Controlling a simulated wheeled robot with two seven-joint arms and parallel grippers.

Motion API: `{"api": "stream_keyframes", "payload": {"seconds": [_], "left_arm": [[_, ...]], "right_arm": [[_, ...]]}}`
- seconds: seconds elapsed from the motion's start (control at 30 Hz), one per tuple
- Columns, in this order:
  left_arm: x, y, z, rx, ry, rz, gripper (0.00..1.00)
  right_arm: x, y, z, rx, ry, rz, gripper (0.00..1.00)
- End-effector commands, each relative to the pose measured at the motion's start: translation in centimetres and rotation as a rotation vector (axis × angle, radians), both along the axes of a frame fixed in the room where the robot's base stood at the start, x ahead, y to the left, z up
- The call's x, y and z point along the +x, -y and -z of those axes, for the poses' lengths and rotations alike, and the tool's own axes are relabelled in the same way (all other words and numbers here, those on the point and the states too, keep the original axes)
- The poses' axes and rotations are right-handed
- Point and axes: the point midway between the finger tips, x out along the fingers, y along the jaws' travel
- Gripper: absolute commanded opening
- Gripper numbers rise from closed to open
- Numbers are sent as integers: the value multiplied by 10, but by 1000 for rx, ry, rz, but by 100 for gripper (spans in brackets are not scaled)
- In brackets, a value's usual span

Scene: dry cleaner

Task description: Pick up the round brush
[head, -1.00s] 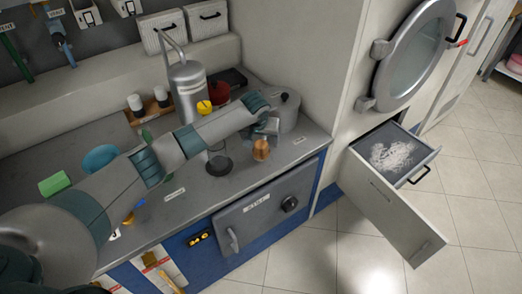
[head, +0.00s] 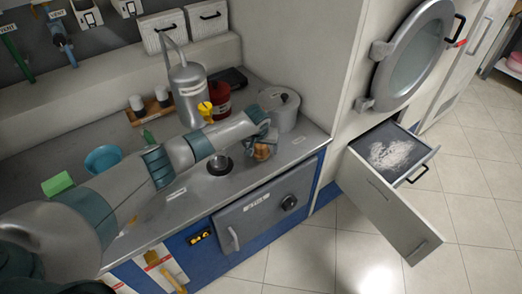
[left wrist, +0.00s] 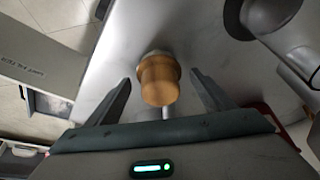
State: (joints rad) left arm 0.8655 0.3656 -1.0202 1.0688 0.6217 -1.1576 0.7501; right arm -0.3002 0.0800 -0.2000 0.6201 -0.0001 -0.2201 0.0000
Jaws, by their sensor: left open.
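The round brush, with a tan wooden top, stands on the grey counter near its front edge (head: 262,152). In the left wrist view the brush (left wrist: 159,82) shows between the two fingers, with a pale part below the wood. My left gripper (head: 264,140) is open and close above the brush, partly hiding it in the head view. In the left wrist view the open fingers (left wrist: 161,88) lie on either side of the brush, with gaps visible; I see no grip on it. My right gripper is not in view.
A lidded grey pot (head: 284,112) stands just behind the gripper. A dark round dish (head: 219,166) is left of the brush. A metal sprayer tank (head: 188,92), red can (head: 220,100) and teal bowl (head: 103,158) are farther off. An open drawer (head: 392,190) juts out at right.

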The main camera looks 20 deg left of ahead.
Motion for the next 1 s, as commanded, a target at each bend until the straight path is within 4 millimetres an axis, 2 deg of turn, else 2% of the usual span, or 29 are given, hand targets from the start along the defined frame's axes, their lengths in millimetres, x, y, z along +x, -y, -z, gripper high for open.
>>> {"api": "stream_keyframes", "payload": {"seconds": [0.3, 0.37, 0.5, 0.57, 0.6, 0.87, 1.0], "left_arm": [[0, 0, 0, 0, 0, -1, 76], [0, 0, 0, 0, 0, -1, 64], [0, 0, 0, 0, 0, -1, 30], [0, 0, -1, 0, 1, -1, 29], [0, 0, -1, 0, 1, -1, 25], [0, 0, -2, 0, 1, -1, 25], [1, 0, -9, -2, 3, 0, 25]], "right_arm": [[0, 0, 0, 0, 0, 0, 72], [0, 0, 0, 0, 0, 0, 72], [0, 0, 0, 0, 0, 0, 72], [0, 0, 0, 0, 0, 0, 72], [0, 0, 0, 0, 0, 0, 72], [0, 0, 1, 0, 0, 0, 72], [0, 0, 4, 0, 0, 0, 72]]}}
